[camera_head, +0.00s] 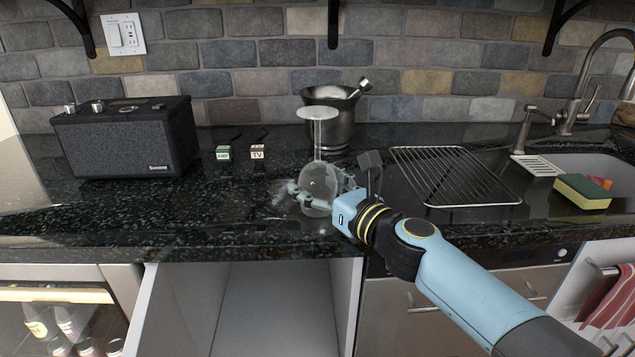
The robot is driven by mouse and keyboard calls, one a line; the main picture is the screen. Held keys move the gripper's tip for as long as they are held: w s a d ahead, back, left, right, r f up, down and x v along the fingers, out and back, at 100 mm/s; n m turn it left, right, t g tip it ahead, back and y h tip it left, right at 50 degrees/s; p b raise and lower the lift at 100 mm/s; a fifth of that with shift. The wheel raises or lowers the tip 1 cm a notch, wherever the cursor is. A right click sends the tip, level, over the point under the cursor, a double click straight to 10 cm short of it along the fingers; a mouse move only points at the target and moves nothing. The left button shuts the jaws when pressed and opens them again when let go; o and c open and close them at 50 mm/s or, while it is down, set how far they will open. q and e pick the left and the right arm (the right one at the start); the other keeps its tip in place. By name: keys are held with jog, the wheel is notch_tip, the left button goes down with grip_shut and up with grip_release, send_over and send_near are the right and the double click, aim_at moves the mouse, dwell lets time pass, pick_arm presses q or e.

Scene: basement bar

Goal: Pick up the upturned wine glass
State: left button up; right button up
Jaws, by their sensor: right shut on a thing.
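The upturned wine glass (318,181) is clear, with its bowl low and its round foot at the top of the stem. My right gripper (300,193) reaches in from the right and is shut on the bowl. The fingers show partly through and around the glass. I cannot tell whether the rim touches the counter. My left gripper is not in view.
A metal bucket (343,122) stands behind the glass. A black radio (125,140) and two small labelled blocks (258,151) are to the left. A wire rack (455,175), sponge (582,191) and sink are to the right. An open drawer (265,310) lies below the counter edge.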

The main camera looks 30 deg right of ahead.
aim_at(321, 163)
jog(key=shift+c, duration=0.5)
jog(key=shift+r+p, duration=0.55)
jog(key=shift+r, duration=0.05)
notch_tip(321, 163, up, 4)
jog(key=p, duration=0.3)
jog(key=shift+f, duration=0.25)
jog(key=s+d+r+p, duration=0.1)
jog(key=s+d+r, duration=0.5)
jog(key=s, duration=0.3)
jog(key=shift+s+d+r, duration=0.15)
jog(key=shift+s+d, duration=0.05)
jog(key=shift+s, duration=0.15)
